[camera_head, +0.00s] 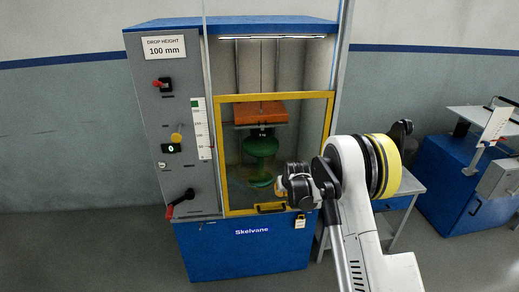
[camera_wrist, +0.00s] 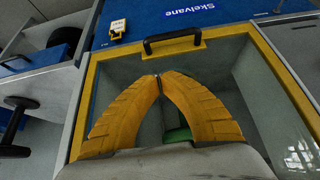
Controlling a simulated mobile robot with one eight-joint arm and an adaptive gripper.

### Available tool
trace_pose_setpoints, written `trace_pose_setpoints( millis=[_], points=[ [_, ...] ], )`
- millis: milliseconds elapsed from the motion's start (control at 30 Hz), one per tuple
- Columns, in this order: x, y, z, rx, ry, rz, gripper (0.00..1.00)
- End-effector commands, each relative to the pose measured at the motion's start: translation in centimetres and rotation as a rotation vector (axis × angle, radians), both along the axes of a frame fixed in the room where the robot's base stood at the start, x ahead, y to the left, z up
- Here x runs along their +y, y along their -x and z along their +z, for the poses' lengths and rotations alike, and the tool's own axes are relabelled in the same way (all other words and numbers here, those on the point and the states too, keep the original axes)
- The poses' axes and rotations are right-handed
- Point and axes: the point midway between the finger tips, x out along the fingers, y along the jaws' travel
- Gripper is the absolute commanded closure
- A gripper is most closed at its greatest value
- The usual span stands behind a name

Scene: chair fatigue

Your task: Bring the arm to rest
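My gripper (camera_head: 279,187) is in front of the lower part of the yellow-framed door of the blue drop-test machine, in the head view. In the wrist view its two orange fingers (camera_wrist: 158,79) meet at the tips with nothing between them, so it is shut and empty. The black door handle (camera_wrist: 173,40) lies beyond the fingertips in that view, apart from them as far as I can tell. The yellow door frame (camera_head: 328,120) looks closed. My white arm with its yellow band reaches in from the lower right.
Behind the door's clear pane, a green stool (camera_head: 261,147) stands under an orange block (camera_head: 260,112). Red-handled levers (camera_head: 180,204) are on the grey panel at left. A small table (camera_head: 408,186) and blue cabinet (camera_head: 455,185) stand at right. Floor at left is clear.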

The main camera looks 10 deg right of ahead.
Motion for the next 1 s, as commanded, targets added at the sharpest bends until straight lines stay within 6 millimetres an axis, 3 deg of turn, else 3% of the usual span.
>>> trace_pose_setpoints(
  millis=[133, 267, 400, 600, 800, 1000],
  points=[
    [0.2, 1.0, 3.0, -0.002, 0.000, 0.000, 1.00],
    [0.5, 3.7, 8.9, -0.006, 0.001, 0.001, 1.00],
    [0.9, 8.3, 15.6, -0.011, 0.001, 0.001, 1.00],
    [1.5, 16.4, 22.8, -0.019, 0.001, 0.000, 1.00],
    [1.9, 25.7, 26.9, -0.026, 0.001, 0.000, 1.00],
    [2.2, 35.0, 27.7, -0.033, 0.003, 0.001, 1.00]
  ],
)
